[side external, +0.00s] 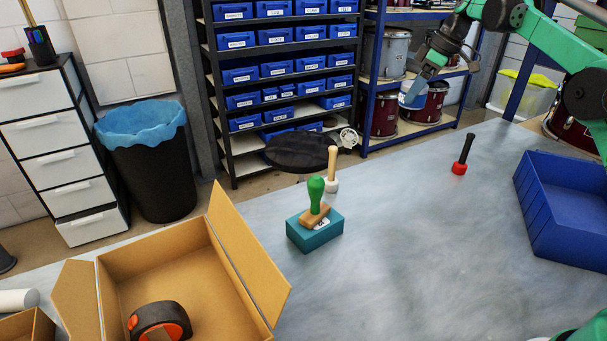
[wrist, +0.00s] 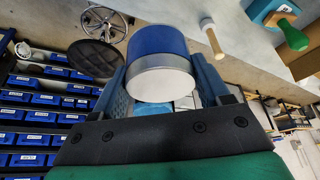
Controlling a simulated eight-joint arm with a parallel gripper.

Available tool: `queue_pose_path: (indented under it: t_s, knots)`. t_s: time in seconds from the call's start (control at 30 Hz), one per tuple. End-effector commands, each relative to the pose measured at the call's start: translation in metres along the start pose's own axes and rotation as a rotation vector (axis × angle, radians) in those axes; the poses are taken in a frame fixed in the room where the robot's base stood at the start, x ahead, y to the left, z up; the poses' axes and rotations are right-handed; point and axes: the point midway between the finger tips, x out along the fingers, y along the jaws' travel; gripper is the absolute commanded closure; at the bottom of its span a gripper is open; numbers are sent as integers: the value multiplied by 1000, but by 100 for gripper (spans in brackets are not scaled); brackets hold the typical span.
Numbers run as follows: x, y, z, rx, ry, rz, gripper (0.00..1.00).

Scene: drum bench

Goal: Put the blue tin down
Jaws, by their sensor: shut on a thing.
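The blue tin (wrist: 157,42) is a short cylinder with a blue side and a pale end, held between my gripper's (wrist: 163,78) two fingers in the wrist view. In the side external view my gripper (side external: 417,88) is up at the top right. The tin (side external: 411,98) shows there as a small blue and white shape at the fingertips, partly covered by them. It appears raised above the bench (side external: 400,230), beyond which the drum shelves show; the exact height is hard to tell.
A stamp with a green handle (side external: 316,188) stands on a teal box (side external: 314,238), with a wooden-handled mallet (side external: 332,170) behind. A black-handled, red-ended tool (side external: 462,154) stands farther right. A blue crate (side external: 570,215) is at right, an open cardboard box (side external: 190,262) at left. The bench middle is clear.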

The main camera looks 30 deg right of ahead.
Motion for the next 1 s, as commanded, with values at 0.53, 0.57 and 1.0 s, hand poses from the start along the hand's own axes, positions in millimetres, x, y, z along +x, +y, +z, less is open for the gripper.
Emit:
queue_pose_path:
  t_s: [0.53,0.57,1.0]
  knots:
    - [119,-2,50,-2,0,-1,95]
    - [123,-2,51,-2,0,-1,95]
    - [167,-2,69,-2,0,-1,95]
